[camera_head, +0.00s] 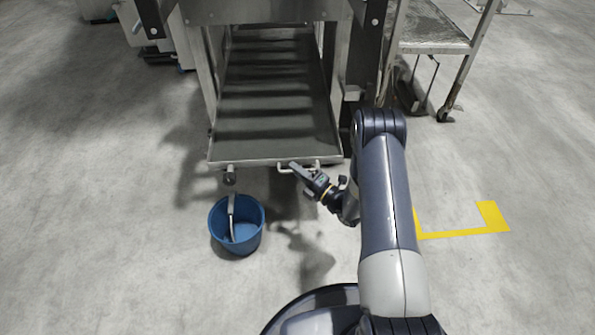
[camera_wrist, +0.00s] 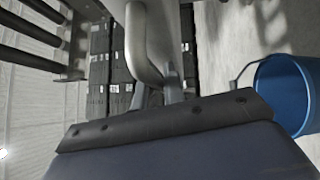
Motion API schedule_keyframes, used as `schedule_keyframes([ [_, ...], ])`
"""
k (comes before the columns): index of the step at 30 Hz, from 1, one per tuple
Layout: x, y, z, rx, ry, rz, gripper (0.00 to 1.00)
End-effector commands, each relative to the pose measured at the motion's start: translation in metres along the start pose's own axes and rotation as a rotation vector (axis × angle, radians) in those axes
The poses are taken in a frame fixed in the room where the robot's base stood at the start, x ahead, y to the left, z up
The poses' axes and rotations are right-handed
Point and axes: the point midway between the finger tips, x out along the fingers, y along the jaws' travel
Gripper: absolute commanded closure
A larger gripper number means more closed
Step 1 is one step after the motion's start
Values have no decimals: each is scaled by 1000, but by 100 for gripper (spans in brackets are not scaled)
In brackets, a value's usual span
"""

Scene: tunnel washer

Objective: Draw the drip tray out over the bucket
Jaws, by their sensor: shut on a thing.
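The drip tray (camera_head: 262,143) is a long, shallow grey metal tray in the frame under the washer. Its front edge sticks out towards me, with a bar handle (camera_head: 284,171) on it and a dark round spout at the left. The handle also shows close up in the wrist view (camera_wrist: 143,52). My gripper (camera_head: 298,168) is shut on the handle, right of the tray's middle. The blue bucket (camera_head: 251,243) stands on the floor in front of the tray's left corner, below the spout. It is at the right edge in the wrist view (camera_wrist: 283,92).
A wheeled metal cart (camera_head: 432,40) stands behind on the right. A yellow floor marking (camera_head: 463,234) lies to the right of my arm. The floor around the bucket is open.

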Motion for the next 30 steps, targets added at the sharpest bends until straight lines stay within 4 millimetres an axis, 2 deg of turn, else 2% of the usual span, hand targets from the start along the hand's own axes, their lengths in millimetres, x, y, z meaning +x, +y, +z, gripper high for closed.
schedule_keyframes([
  [12,-1,-1,0,1,-1,-2,100],
  [13,-1,-1,0,1,-1,-2,88],
  [20,0,0,0,0,-1,-1,69],
  [30,-6,0,1,0,-2,-2,67],
])
